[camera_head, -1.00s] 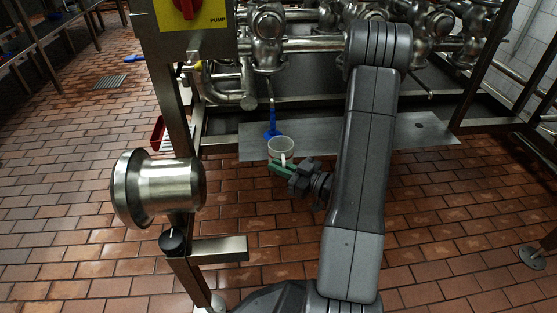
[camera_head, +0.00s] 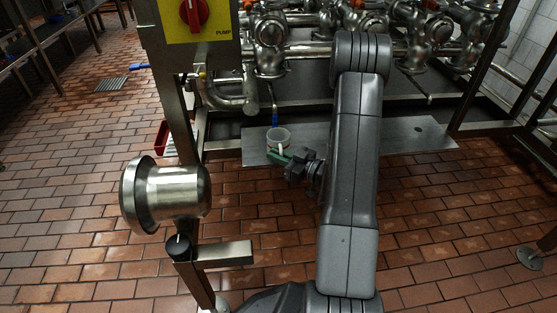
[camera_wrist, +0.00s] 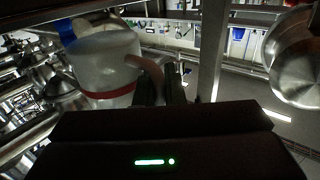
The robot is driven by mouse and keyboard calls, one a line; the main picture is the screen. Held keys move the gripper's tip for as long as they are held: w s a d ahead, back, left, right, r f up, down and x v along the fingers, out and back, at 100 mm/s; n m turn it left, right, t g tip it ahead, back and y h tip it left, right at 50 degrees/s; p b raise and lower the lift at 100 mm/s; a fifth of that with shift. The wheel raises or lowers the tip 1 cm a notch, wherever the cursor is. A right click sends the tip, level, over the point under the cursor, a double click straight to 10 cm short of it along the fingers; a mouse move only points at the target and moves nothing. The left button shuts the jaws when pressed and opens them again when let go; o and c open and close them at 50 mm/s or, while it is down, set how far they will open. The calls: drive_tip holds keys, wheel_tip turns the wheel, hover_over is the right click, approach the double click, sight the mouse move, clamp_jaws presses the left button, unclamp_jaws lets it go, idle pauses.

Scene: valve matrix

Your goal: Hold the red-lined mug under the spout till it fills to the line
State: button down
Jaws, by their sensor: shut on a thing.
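The mug (camera_head: 278,143) is a whitish cup with its open top facing up in the head view. In the wrist view the mug (camera_wrist: 104,62) shows a red line (camera_wrist: 108,92) around its body and a handle (camera_wrist: 150,70) on the right. My gripper (camera_head: 286,158) is shut on the mug at its handle side; its dark fingers (camera_wrist: 162,86) show in the wrist view. The blue spout (camera_head: 274,117) hangs from the pipework, with its lower end at the mug's far rim in the head view. I cannot tell the level inside the mug.
A metal plate (camera_head: 390,138) lies behind and right of the mug. A post with a yellow panel and red pump switch (camera_head: 194,14) stands left, with a steel cylinder (camera_head: 168,194) in front. Steel pipes and valves (camera_head: 270,45) fill the back. Tiled floor lies open around.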

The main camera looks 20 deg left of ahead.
sight(273, 138)
drive_tip(key=shift+w+a+f, duration=0.1)
drive_tip(key=shift+w+a, duration=0.65)
drive_tip(key=shift+w, duration=0.5)
drive_tip(key=shift+w+a+f, duration=0.1)
drive_tip(key=shift+w+a, duration=0.7)
drive_tip(key=shift+w, duration=0.45)
drive_tip(key=shift+w+a, duration=0.75)
drive_tip(key=shift+w, duration=0.5)
idle(4.2)
